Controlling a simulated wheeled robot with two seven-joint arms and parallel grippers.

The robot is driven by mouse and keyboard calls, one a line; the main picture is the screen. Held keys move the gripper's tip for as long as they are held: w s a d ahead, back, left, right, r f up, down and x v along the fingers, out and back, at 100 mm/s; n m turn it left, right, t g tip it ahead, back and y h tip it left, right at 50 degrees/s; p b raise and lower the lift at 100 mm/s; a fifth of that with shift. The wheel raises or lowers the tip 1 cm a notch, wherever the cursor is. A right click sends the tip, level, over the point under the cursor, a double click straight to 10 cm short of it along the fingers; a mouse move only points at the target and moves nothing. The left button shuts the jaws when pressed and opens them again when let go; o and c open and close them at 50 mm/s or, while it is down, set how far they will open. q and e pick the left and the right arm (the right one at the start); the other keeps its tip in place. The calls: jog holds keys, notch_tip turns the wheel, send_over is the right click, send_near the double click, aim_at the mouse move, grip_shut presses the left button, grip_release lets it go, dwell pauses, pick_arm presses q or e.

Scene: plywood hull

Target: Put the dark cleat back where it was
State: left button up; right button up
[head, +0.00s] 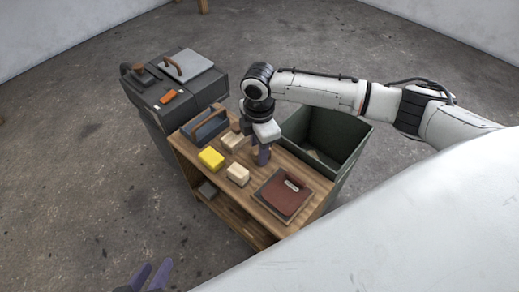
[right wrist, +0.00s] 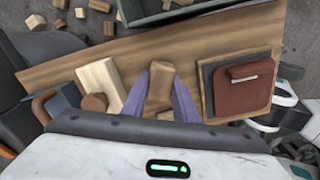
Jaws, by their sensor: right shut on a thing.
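My right gripper (head: 262,155) is over the middle of the wooden bench, pointing down. In the right wrist view its purple fingers are shut on a brown wooden block (right wrist: 160,88), darker than the pale block (right wrist: 100,82) beside it; this looks like the dark cleat. The fingers mostly hide it in the head view. I cannot tell whether it touches the bench. My left gripper (head: 149,276) is at the bottom left of the head view, off the bench, its two fingers apart and empty.
The bench top (head: 265,183) also holds a yellow block (head: 211,158), a cream block (head: 238,175), a blue-grey caddy (head: 208,127) and a maroon pad (head: 283,192) on a dark board. A green bin (head: 350,160) stands behind. A dark cabinet (head: 165,120) adjoins at left.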

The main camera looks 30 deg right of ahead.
jog(key=o, duration=1)
jog(key=shift+f, duration=0.1)
jog(key=shift+c, duration=0.2)
pick_arm(q)
jog(key=shift+n+t+y, duration=0.4)
jog(key=shift+n+t, duration=0.1)
jog(key=shift+t, duration=0.3)
jog(key=a+r+p, duration=0.1)
jog(key=p, duration=0.1)
jog(key=s+a+r+p, duration=0.1)
jog(key=r+p, duration=0.1)
jog(key=shift+s+a+p, duration=0.2)
jog(key=shift+a+p, duration=0.05)
jog(key=shift+p, duration=0.05)
pick_arm(e)
notch_tip(320, 180, up, 12)
jog(key=shift+r, duration=0.2)
